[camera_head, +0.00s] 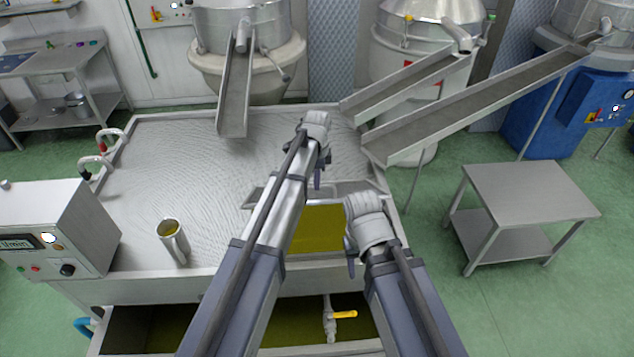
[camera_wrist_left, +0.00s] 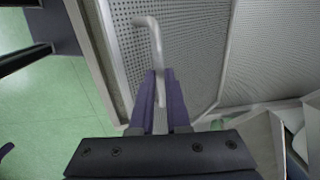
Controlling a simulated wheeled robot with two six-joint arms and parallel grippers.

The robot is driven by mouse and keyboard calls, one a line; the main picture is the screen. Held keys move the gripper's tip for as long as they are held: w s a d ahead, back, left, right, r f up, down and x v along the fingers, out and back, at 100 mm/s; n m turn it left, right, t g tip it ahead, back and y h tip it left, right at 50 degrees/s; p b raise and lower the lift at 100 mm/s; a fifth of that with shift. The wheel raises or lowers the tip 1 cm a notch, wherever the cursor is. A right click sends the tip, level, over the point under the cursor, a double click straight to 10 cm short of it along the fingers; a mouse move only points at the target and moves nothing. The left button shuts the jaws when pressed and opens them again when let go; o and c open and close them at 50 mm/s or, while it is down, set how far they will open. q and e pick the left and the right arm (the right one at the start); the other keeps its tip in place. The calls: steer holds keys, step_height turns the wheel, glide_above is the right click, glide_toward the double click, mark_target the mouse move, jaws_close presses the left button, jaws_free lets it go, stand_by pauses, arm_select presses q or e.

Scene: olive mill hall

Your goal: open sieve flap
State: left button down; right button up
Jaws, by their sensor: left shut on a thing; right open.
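The sieve flap is a grey, finely perforated metal plate (camera_wrist_left: 195,35) in the left wrist view, with a plain rim along its edges. A bent grey bar handle (camera_wrist_left: 154,32) stands on it. My left gripper (camera_wrist_left: 160,76) is shut on the handle's straight part, close over the plate. In the head view my left gripper (camera_head: 318,182) hangs over the far side of the oil compartment, and my arm hides most of the flap. I cannot tell how far the flap is tilted. My right gripper (camera_head: 352,268) is open and empty, near the tank's front right.
Yellow-green oil (camera_head: 322,230) shows in the compartment of the steel tank (camera_head: 190,150). Chutes (camera_head: 233,95) slope in from behind. A steel side table (camera_head: 525,190) stands at right, its top clear.

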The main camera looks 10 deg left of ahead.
arm_select(q)
steer(key=shift+w+a, duration=0.15)
steer(key=shift+w, duration=0.45)
steer(key=c, duration=1.2)
jaws_free()
steer(key=shift+w+f, duration=0.1)
steer(key=shift+o, duration=0.6)
steer(key=shift+w+a+f, duration=0.1)
steer(key=shift+w+f, duration=0.05)
steer(key=shift+w, duration=0.1)
steer(key=shift+o, duration=1)
steer(key=shift+s, duration=0.2)
arm_select(e)
steer(key=shift+w+a+f, duration=0.1)
steer(key=shift+w+f, duration=0.05)
steer(key=shift+w, duration=0.3)
